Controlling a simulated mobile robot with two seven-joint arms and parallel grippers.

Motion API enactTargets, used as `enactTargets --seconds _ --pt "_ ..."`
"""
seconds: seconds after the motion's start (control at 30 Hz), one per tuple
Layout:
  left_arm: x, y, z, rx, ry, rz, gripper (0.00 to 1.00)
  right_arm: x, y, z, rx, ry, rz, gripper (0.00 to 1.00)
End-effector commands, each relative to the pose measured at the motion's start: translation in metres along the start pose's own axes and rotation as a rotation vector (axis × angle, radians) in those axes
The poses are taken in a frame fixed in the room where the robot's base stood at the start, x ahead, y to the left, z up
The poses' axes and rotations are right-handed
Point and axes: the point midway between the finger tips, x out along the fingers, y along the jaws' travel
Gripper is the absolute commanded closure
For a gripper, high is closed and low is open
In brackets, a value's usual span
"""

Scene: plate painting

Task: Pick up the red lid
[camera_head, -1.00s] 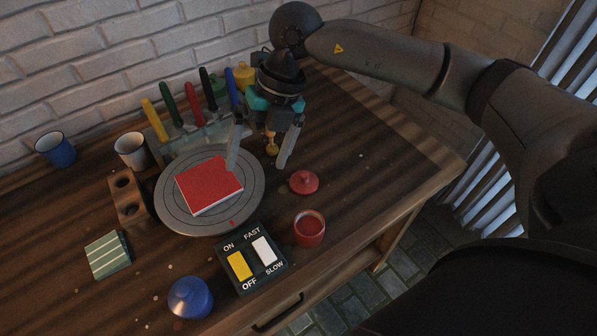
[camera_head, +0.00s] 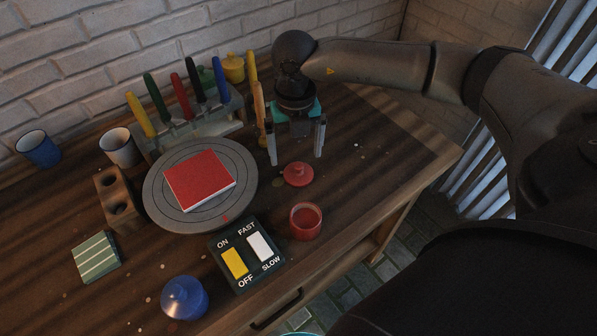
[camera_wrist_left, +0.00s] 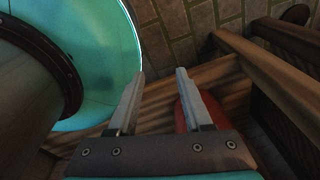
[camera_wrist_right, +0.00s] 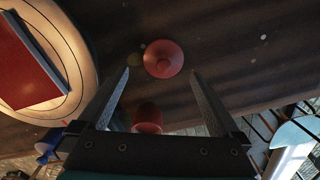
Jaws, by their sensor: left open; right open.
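The red lid (camera_head: 298,174), a round disc with a small knob, lies on the table right of the turntable. My right gripper (camera_head: 296,158) is open and points down just behind and above the lid, holding nothing. In the right wrist view the lid (camera_wrist_right: 163,59) shows between and slightly beyond the open fingertips (camera_wrist_right: 160,72). The open red pot (camera_head: 306,222) stands nearer the table's front edge. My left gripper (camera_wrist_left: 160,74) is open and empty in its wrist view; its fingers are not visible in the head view.
The turntable (camera_head: 161,211) bears a red square plate (camera_head: 200,180). A switch box (camera_head: 246,256) and a blue lidded pot (camera_head: 184,297) stand in front. Coloured tools stand in a rack (camera_head: 190,131) behind. An orange-handled tool (camera_head: 259,104) stands close left of my right gripper. Table right of the lid is clear.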

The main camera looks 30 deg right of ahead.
Motion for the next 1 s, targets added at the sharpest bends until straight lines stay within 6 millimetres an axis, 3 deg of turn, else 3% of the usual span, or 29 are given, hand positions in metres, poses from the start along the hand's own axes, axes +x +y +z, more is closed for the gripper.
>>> enactTargets --seconds 0.3,0.63,1.0 --pt "0.013 -0.003 -0.012 -0.005 0.021 -0.005 0.50 0.044 -0.006 0.000 0.001 0.002 0.000 0.00" --pt "0.013 -0.005 -0.015 -0.006 0.027 -0.007 0.50 0.051 -0.006 0.000 0.000 0.001 0.000 0.00" --pt "0.013 -0.006 -0.013 -0.004 0.024 -0.009 0.50 0.051 -0.006 0.000 0.000 0.001 0.000 0.41"
